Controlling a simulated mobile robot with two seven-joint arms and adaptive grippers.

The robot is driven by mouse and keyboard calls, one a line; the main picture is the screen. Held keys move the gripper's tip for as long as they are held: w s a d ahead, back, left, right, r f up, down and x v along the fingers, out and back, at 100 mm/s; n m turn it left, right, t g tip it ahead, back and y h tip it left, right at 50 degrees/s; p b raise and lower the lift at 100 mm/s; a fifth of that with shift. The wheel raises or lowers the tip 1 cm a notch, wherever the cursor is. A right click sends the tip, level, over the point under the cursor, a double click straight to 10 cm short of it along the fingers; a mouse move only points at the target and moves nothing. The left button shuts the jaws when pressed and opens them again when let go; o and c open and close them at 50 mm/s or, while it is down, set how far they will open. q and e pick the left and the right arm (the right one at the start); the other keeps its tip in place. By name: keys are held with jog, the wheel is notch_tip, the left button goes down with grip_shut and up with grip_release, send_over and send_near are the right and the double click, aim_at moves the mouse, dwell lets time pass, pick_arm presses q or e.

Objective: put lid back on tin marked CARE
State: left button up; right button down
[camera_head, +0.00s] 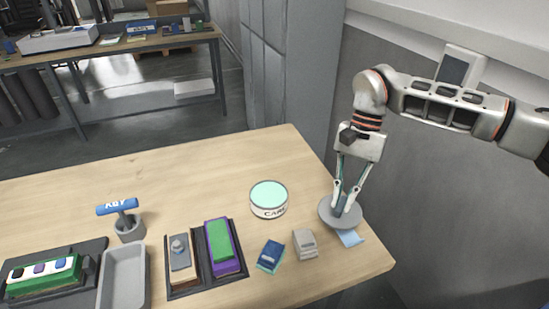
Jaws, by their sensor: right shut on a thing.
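The tin marked CARE (269,206) is a round white tin on the wooden table, right of the middle. Its top shows a flat mint-green round face. A grey round lid (327,213) is at the table's right side, to the right of the tin and apart from it. My right gripper (341,208) points down and is shut on the lid at its middle. I cannot tell whether the lid touches the table. A light blue cloth or paper (350,239) shows partly from under the lid. My left gripper is not in view.
In front of the tin lie a blue packet (270,255) and a grey block (304,243). The table behind the tin is clear.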

jog(key=w+a+r+m+t+y, duration=0.1)
jog(key=w+a+r+m+t, duration=0.2)
jog(key=a+m, duration=0.45)
jog(key=w+a+r+m+t+y, duration=0.1)
jog(key=w+a+r+m+t, duration=0.1)
jog(key=w+a+m, duration=0.35)
jog(key=shift+m, duration=0.6)
jog(key=shift+s+a+f+b, duration=0.15)
jog(key=shift+a+f+b, duration=0.45)
jog(key=shift+f, duration=0.4)
jog(key=shift+s+a+f+b, duration=0.2)
jog(key=shift+a+f+b, duration=0.35)
jog(key=shift+f, duration=0.4)
jog(key=shift+s+a+f+b, duration=0.15)
jog(key=shift+a+f+b, duration=0.4)
jog(key=shift+f, duration=0.45)
jog(key=shift+a, duration=0.1)
jog(key=shift+p, duration=0.3)
jog(key=shift+f, duration=0.15)
jog(key=c, duration=2)
grip_release()
